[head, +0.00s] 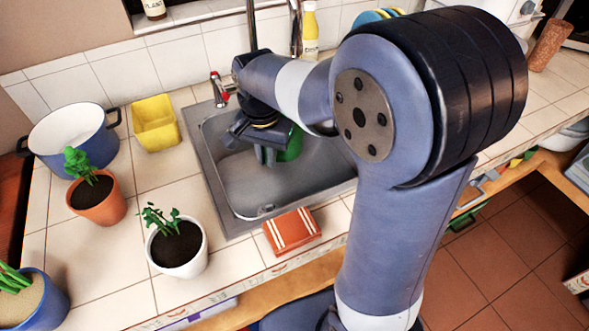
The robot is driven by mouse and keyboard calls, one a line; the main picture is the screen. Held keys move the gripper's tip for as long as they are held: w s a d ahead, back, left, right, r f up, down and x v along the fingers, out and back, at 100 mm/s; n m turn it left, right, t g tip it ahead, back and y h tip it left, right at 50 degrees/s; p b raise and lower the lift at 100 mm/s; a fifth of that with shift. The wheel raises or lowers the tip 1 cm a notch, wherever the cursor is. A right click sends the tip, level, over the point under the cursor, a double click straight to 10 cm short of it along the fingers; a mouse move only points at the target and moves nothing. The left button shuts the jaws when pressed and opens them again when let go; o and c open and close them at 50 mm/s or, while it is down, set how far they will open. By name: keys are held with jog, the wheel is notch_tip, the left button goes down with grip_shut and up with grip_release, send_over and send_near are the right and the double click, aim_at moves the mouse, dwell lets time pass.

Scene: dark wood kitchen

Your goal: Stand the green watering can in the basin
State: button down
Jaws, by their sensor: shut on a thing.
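The green watering can (291,146) shows only in part, in or just over the metal basin (240,207). My gripper (265,155) is at the can's left side and is shut on it. My arm covers much of the can, so its spout and handle are hidden. I cannot tell whether its bottom touches the basin floor. The basin is set into the tiled counter, and its front left floor is bare.
Left are a white potted plant (180,252), a terracotta pot (103,207), a blue-white pot (72,140) and a yellow container (155,124). A yellow bottle (310,32) stands behind.

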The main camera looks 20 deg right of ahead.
notch_tip(320, 180, down, 12)
jog(key=shift+f+b, duration=0.25)
jog(key=shift+b, duration=0.35)
jog(key=shift+d+f, duration=0.15)
jog(key=shift+f, duration=0.1)
jog(key=shift+w+d+r+p, duration=0.1)
jog(key=shift+w+d+p, duration=0.1)
jog(key=shift+d, duration=1.65)
jog(key=shift+w+d+p, duration=0.1)
jog(key=shift+d+p, duration=0.05)
jog(key=shift+d, duration=1.65)
jog(key=shift+s+d, duration=0.1)
jog(key=shift+d, duration=0.2)
jog(key=shift+a+f, duration=0.1)
jog(key=shift+f, duration=0.55)
jog(key=shift+f, duration=0.2)
jog(key=c, duration=1.5)
grip_release()
